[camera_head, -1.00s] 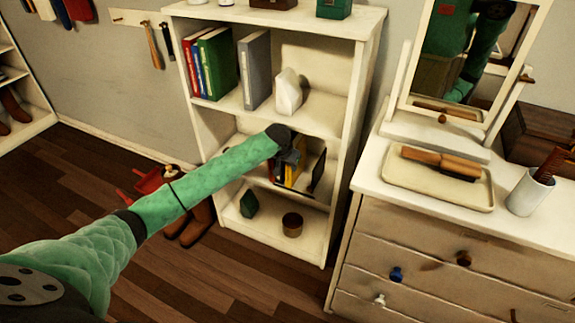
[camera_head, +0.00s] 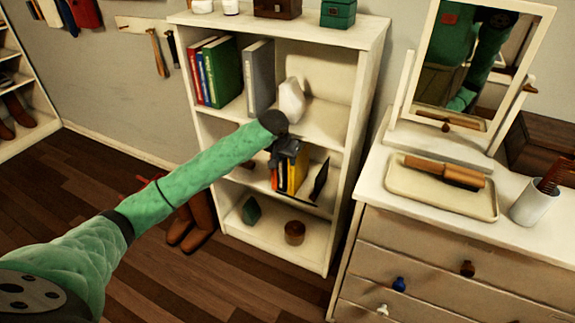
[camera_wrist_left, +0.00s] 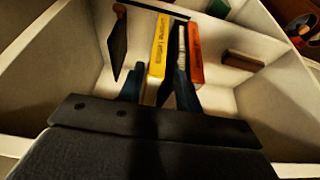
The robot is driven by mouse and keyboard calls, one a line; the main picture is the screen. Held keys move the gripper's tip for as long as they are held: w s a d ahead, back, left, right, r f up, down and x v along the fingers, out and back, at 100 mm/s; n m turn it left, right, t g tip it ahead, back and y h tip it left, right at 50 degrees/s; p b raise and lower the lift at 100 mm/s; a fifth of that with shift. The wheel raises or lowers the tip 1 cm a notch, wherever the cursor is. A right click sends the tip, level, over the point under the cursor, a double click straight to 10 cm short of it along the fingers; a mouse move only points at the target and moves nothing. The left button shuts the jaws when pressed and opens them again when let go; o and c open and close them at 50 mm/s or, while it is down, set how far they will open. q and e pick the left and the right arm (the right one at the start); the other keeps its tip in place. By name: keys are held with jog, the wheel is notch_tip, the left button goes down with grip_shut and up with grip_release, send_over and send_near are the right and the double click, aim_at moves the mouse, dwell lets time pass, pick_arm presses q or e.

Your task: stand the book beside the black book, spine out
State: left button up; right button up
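My left gripper (camera_head: 288,160) reaches into the middle shelf of the white bookcase. In the left wrist view, its two dark fingers (camera_wrist_left: 160,88) are apart, on either side of the lower end of a yellow book (camera_wrist_left: 158,47). A dark gap shows between this book and the right finger. An orange book (camera_wrist_left: 196,68) stands to the right, with a pale-edged dark book (camera_wrist_left: 182,45) between them. A thin black panel (camera_wrist_left: 118,45) leans apart on the left; I cannot tell whether it is the black book. My right gripper is out of view.
The bookcase (camera_head: 356,130) has books and a white vase (camera_head: 291,100) on the upper shelf. A green object (camera_head: 250,210) and a brown bowl (camera_head: 294,232) stand on the bottom shelf. The dresser (camera_head: 440,245) is close on the right. Brown boots (camera_head: 190,230) stand left of the bookcase.

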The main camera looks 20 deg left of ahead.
pick_arm(q)
jog(key=shift+s+r, duration=0.3)
jog(key=shift+r, duration=0.35)
jog(key=s+d+f+m+h, duration=0.1)
jog(key=s+d+f, duration=0.5)
jog(key=f, duration=0.2)
jog(key=s+d+f+h, duration=0.1)
jog(key=s+d+f, duration=0.45)
jog(key=f, duration=0.35)
jog(key=s+d+f+m+h, duration=0.1)
jog(key=s+d+f, duration=0.45)
jog(key=f, duration=0.25)
jog(key=s+d+f, duration=0.2)
jog(key=s+f, duration=0.2)
jog(key=s, duration=0.5)
jog(key=s+d+f+t, duration=0.1)
jog(key=s+d+f, duration=0.2)
jog(key=s, duration=0.6)
jog(key=s+d+f, duration=0.2)
jog(key=s+f, duration=0.3)
jog(key=s, duration=0.4)
jog(key=shift+s+d+n+t+h, duration=0.3)
jog(key=shift+s+d+t, duration=0.1)
jog(key=shift+f, duration=0.1)
